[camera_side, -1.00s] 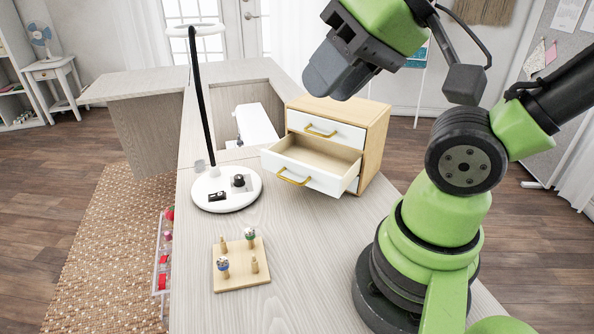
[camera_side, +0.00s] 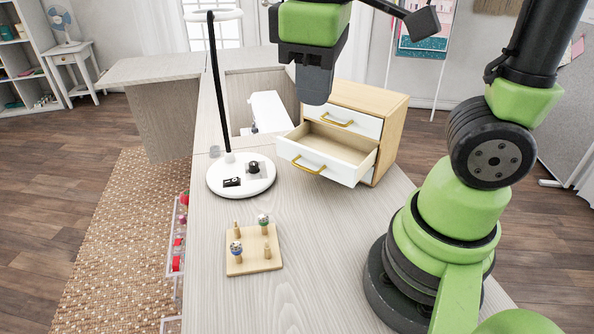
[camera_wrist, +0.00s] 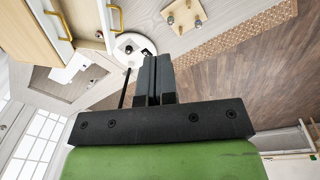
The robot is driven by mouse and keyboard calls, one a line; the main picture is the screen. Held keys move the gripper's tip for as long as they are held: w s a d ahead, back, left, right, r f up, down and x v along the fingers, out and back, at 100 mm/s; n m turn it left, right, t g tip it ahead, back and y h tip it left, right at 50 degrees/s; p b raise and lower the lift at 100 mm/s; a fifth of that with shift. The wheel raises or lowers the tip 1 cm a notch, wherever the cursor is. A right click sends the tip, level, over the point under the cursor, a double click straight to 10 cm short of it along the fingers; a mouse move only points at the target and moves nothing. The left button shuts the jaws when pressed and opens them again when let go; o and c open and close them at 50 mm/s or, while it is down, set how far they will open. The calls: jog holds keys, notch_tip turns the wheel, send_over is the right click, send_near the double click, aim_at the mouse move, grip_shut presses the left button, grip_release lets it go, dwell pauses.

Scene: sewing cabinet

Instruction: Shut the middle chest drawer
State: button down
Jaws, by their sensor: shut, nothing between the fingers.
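The wooden chest (camera_side: 392,122) has white drawer fronts with gold handles.
A ring lamp (camera_side: 242,177) with a white base and black pole stands left of the chest. A wooden peg board (camera_side: 254,262) with spools lies on the table nearer the camera. The tabletop (camera_side: 320,230) in front of the drawer is clear.

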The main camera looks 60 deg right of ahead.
jog(key=w+a+f+n+g+h, duration=0.2)
jog(key=w+f+n+g+h, duration=0.2)
jog(key=w+f+n+h, duration=0.35)
jog(key=n+t+h, duration=0.2)
jog(key=n+h, duration=0.5)
send_near(303, 168)
jog(key=x, duration=0.7)
jog(key=shift+d+f, duration=0.1)
jog(key=shift+d, duration=0.15)
jog(key=x, duration=0.3)
jog(key=r+x, duration=0.1)
jog(key=x, duration=0.3)
jog(key=r+x, duration=0.1)
jog(key=x, duration=0.2)
jog(key=shift+s+d, duration=0.2)
jog(key=shift+d, duration=0.35)
jog(key=shift+a, duration=0.15)
